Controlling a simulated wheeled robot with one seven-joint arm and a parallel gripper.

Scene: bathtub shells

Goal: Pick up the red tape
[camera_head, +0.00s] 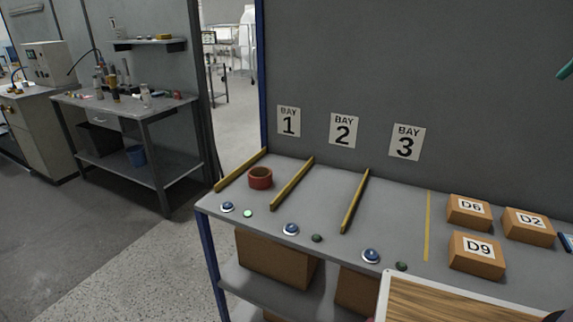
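A red roll of tape (260,182) lies flat on the grey workbench (335,225), in the left bay under the BAY 1 sign (289,121). It sits between two yellow divider strips, a left one (241,170) and a middle one (293,184). Nothing covers the tape. My gripper cannot be made out in this view. A small green shape shows at the far right edge, and I cannot tell what it is.
A third yellow strip (355,202) bounds bay 2. Blue buttons (291,230) and small round lamps line the front edge; the lamp (248,213) before bay 1 is lit green. Boxes D6 (469,212), D2 (529,227) and D9 (477,255) stand right. A wood-topped tray (440,300) is in the foreground.

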